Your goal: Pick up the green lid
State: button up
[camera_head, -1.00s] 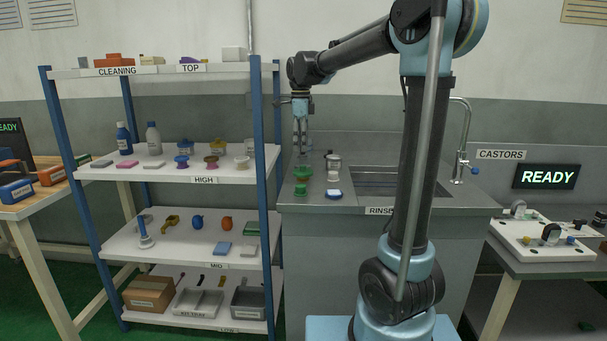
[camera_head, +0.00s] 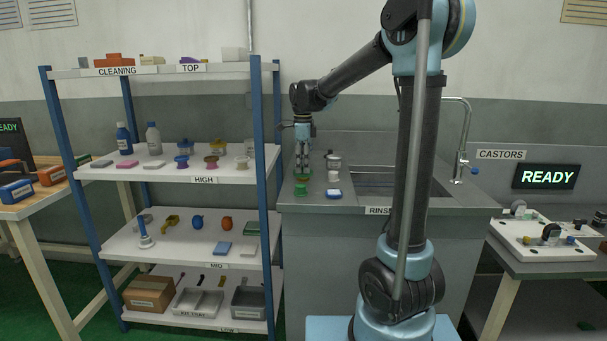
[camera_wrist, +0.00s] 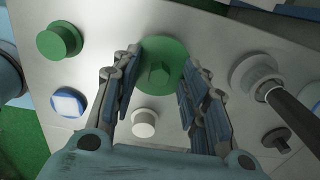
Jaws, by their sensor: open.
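The green lid (camera_wrist: 163,66) is a round disc with a six-sided knob in its middle. It lies on the grey sink counter, and in the head view it shows as a green patch (camera_head: 303,176) under my fingers. My gripper (camera_head: 302,168) is open and points down over it. In the wrist view my gripper (camera_wrist: 162,78) has its two fingers apart, on either side of the knob. I cannot tell whether they touch the lid. A smaller green round piece (camera_wrist: 58,41) stands beside the lid, nearer the counter's front in the head view (camera_head: 300,190).
A dark knobbed piece (camera_wrist: 277,139) is beyond. The shelf's blue post (camera_head: 258,130) rises just left of the counter (camera_head: 340,206).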

jog(key=c, duration=0.9)
